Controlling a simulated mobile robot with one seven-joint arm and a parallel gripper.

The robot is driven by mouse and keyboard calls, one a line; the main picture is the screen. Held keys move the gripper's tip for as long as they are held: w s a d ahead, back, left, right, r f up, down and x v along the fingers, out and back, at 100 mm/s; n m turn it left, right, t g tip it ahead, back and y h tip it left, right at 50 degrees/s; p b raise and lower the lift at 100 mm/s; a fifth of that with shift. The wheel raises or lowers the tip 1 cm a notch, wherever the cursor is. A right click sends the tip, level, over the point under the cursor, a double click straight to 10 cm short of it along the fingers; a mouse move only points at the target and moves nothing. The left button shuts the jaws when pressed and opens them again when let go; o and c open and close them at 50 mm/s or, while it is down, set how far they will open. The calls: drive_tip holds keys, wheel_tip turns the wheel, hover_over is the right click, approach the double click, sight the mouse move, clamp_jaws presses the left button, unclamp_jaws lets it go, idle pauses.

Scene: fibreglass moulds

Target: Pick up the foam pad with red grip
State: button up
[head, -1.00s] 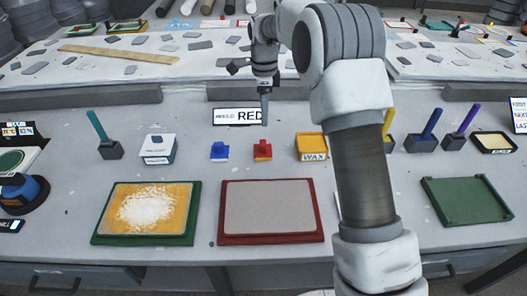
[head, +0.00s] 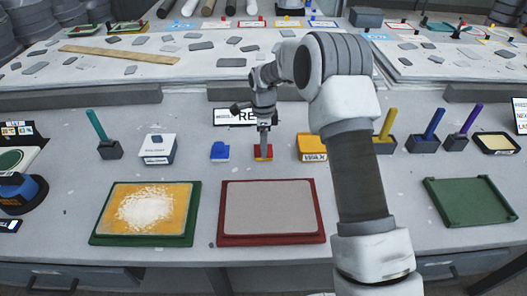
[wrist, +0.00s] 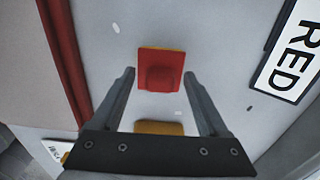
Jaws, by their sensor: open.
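The foam pad with red grip (head: 263,153) lies on the bench behind the red-framed mould. It has a red block on top and a thin yellow edge below. In the wrist view the pad (wrist: 160,68) shows between and slightly beyond my two fingertips, with a gap on each side. My gripper (wrist: 159,75) is open and empty. In the head view my gripper (head: 264,142) points down just over the pad and hides part of it. I cannot tell the exact height left above the pad.
A blue-gripped pad (head: 220,152) sits to the left and a yellow WAX box (head: 312,147) to the right. The RED sign (head: 228,116) stands behind. The red-framed mould (head: 271,238) is in front. Bare bench lies around the pad.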

clamp_jaws()
idle(0.3)
drive_tip(key=shift+r, duration=0.1)
drive_tip(key=shift+r, duration=0.45)
drive_tip(key=r, duration=0.3)
drive_tip(key=shift+d+r, duration=0.3)
drive_tip(key=shift+r, duration=0.05)
drive_tip(key=s+d+r, duration=0.3)
drive_tip(key=d+r, duration=0.3)
drive_tip(key=d, duration=0.4)
drive_tip(key=shift+d+r+p, duration=0.15)
drive_tip(key=shift+d+p, duration=0.15)
drive_tip(key=shift+s, duration=0.1)
drive_tip(key=c, duration=0.6)
unclamp_jaws()
drive_tip(key=shift+c, duration=0.2)
clamp_jaws()
